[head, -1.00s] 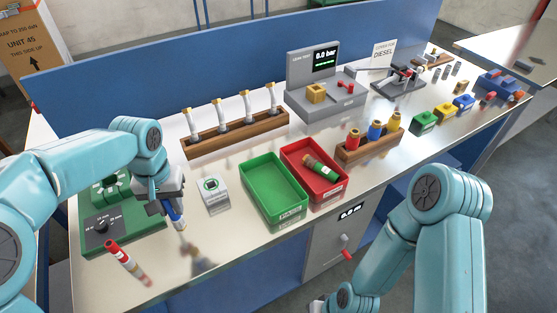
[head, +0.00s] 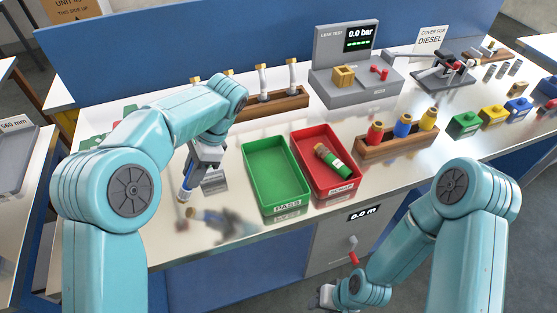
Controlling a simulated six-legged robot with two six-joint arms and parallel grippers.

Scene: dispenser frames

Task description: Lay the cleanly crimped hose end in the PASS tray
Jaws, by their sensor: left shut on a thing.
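My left gripper (head: 193,168) is shut on a blue hose end (head: 186,184). It holds the hose end tilted downward above the bench, to the left of the PASS tray. The crimp itself is too small to judge. The green PASS tray (head: 287,201) stands near the front of the bench and is empty. My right gripper (head: 326,297) shows only in part at the bottom edge, low in front of the bench; its jaws cannot be made out.
The red SCRAP tray (head: 338,194) is right of the PASS tray and holds a green hose piece (head: 333,162). A wooden rack (head: 265,107) of hoses stands behind. A wooden block (head: 395,148) with coloured fittings and a leak tester (head: 362,89) are to the right.

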